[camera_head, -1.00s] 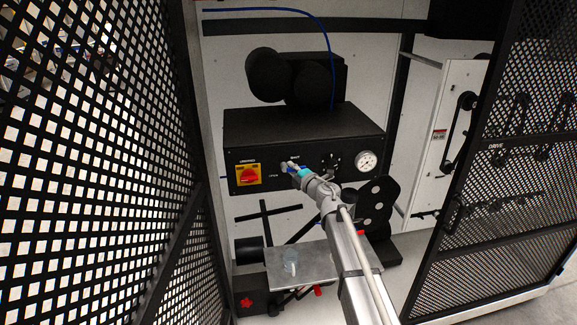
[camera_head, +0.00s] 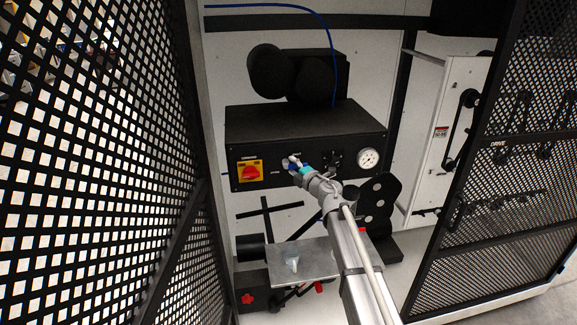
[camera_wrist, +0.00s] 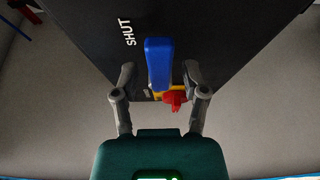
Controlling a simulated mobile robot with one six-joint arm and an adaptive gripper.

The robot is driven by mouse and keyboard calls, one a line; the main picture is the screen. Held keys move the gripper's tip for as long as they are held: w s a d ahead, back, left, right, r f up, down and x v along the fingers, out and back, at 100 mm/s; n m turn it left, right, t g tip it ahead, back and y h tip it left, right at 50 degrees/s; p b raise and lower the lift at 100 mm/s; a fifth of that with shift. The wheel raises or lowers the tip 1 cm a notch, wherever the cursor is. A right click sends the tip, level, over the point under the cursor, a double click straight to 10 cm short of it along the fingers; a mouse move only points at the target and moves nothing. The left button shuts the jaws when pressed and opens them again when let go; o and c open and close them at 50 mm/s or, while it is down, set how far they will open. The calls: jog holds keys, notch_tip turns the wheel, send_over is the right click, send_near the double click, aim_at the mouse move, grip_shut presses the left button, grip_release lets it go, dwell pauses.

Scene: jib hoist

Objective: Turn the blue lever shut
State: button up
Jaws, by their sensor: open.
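The blue lever (camera_wrist: 158,63) stands out from a black panel, beside the white word SHUT (camera_wrist: 129,32) in the wrist view. My gripper (camera_wrist: 159,76) is open, with one finger on each side of the lever. I cannot tell whether either finger touches it. In the head view my gripper (camera_head: 291,162) is at the front of the black control box (camera_head: 300,122). The lever cannot be made out clearly there behind my gripper.
A red knob on a yellow plate (camera_head: 250,171) is left of my gripper, and a round gauge (camera_head: 368,159) is to its right. A metal plate (camera_head: 315,262) lies below. Mesh guards stand at left (camera_head: 90,150) and right (camera_head: 530,170).

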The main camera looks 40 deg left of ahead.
jog(key=v, duration=1.2)
jog(key=shift+a, duration=0.2)
jog(key=shift+x, duration=5.6)
jog(key=shift+s+d, duration=0.1)
